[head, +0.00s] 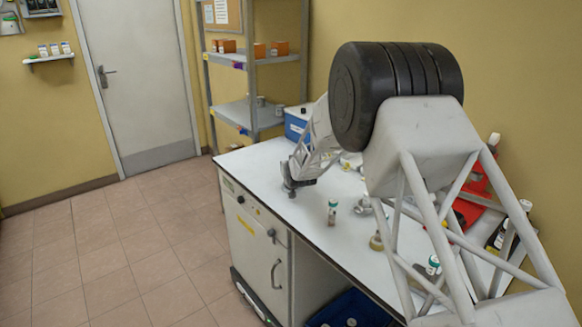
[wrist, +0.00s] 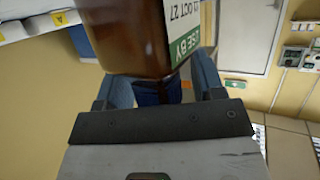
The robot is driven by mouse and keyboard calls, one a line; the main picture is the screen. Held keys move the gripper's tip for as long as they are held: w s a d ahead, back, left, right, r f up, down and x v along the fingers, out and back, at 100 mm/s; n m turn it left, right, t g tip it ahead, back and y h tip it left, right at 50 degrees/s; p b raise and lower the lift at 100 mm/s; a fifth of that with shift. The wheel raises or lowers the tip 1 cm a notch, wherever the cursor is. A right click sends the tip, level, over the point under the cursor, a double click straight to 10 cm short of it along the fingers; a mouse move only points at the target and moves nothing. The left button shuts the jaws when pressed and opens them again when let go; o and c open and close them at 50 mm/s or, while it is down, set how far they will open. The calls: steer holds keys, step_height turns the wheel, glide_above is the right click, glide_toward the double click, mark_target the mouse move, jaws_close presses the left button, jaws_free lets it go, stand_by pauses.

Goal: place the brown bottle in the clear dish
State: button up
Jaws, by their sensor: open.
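The brown bottle (wrist: 140,35) fills the upper middle of the wrist view, very close to the camera, with a white and green label on its right side. My gripper (wrist: 162,85) is open, with a blue-grey finger on each side of the bottle's lower part. Whether either finger touches it cannot be told. In the head view my gripper (head: 290,187) is low at the left edge of the white bench, and I cannot pick out the brown bottle there. I cannot make out the clear dish in either view; my arm hides much of the bench.
A blue box (head: 297,125) is at the back. A metal shelf (head: 240,110) stands behind the bench.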

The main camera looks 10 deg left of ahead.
steer(key=shift+r, duration=0.1)
steer(key=v, duration=1.2)
stand_by(0.4)
stand_by(0.7)
steer(key=s+d+r+m+g+h, duration=0.1)
steer(key=s+d+r+g, duration=0.1)
steer(key=s+d+r, duration=0.35)
steer(key=s+d+r+g+h, duration=0.1)
steer(key=s+d+r, duration=0.2)
steer(key=s+d, duration=0.5)
steer(key=s+d+r+m+g+h, duration=0.15)
steer(key=s+d+r, duration=0.3)
steer(key=s, duration=0.45)
steer(key=s+d+g, duration=0.3)
steer(key=s+d, duration=0.1)
steer(key=s, duration=1.4)
steer(key=s+d+m+g+h, duration=0.1)
steer(key=s+d+g, duration=0.2)
steer(key=s, duration=1.5)
steer(key=shift+d, duration=1.1)
steer(key=shift+r, duration=0.15)
